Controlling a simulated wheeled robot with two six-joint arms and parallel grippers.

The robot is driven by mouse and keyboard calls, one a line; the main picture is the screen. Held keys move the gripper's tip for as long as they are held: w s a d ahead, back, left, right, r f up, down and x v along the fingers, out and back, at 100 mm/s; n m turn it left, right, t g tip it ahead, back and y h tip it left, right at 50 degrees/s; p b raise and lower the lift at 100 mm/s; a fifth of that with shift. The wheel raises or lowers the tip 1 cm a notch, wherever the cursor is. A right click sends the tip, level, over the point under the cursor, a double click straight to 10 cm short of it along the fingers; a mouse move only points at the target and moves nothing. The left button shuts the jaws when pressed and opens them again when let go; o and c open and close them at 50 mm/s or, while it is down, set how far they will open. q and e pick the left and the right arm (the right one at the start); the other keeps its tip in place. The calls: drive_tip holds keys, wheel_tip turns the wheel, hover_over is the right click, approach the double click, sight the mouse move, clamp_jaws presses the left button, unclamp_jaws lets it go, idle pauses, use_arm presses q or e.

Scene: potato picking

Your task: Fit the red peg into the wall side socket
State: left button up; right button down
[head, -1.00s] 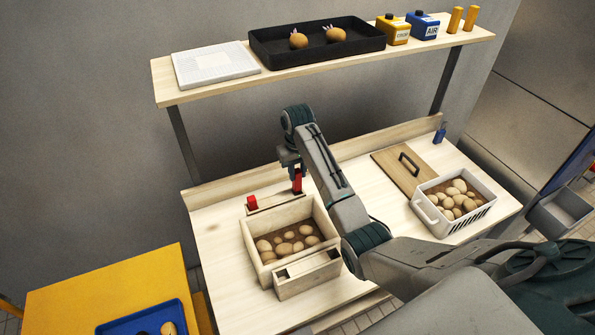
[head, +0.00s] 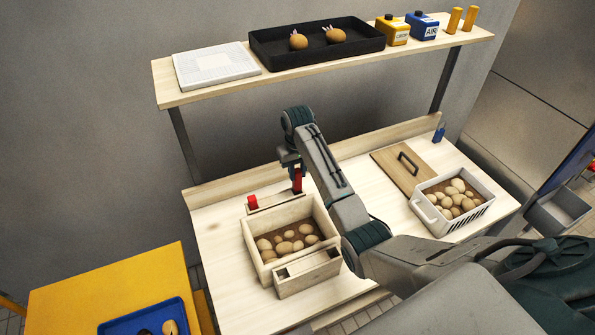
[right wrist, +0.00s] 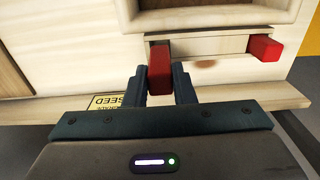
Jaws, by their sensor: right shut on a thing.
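My right gripper (right wrist: 159,88) is shut on a red peg (right wrist: 160,65). In the head view the held peg (head: 297,183) hangs upright at the wall side of the wooden potato box (head: 248,240), by the right end of its wall-side socket block (head: 272,204). In the right wrist view the held peg overlaps the left end of that block (right wrist: 207,46); whether its tip is inside a hole cannot be told. A second red peg (head: 252,202) stands at the block's other end, also in the wrist view (right wrist: 264,48). My left gripper is not in view.
A similar block (head: 308,273) sits on the box's near side. A white crate of potatoes (head: 445,222) and a wooden lid (head: 405,175) are on the right of the bench. The shelf above holds a black tray (head: 285,60). Bench left of the box is clear.

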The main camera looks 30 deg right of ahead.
sight(297, 183)
drive_tip(key=shift+f+b, duration=0.9)
drive_tip(key=shift+f, duration=1.85)
drive_tip(key=c, duration=1.1)
unclamp_jaws()
drive_tip(key=shift+c, duration=0.2)
drive_tip(key=shift+r, duration=0.1)
wheel_tip(297, 183, up, 8)
drive_tip(key=shift+r+b, duration=0.15)
drive_tip(key=shift+b, duration=0.95)
drive_tip(key=shift+r+p, duration=0.75)
drive_tip(key=shift+p, duration=0.2)
drive_tip(key=shift+s+r+p, duration=0.1)
drive_tip(key=shift+r+p, duration=0.4)
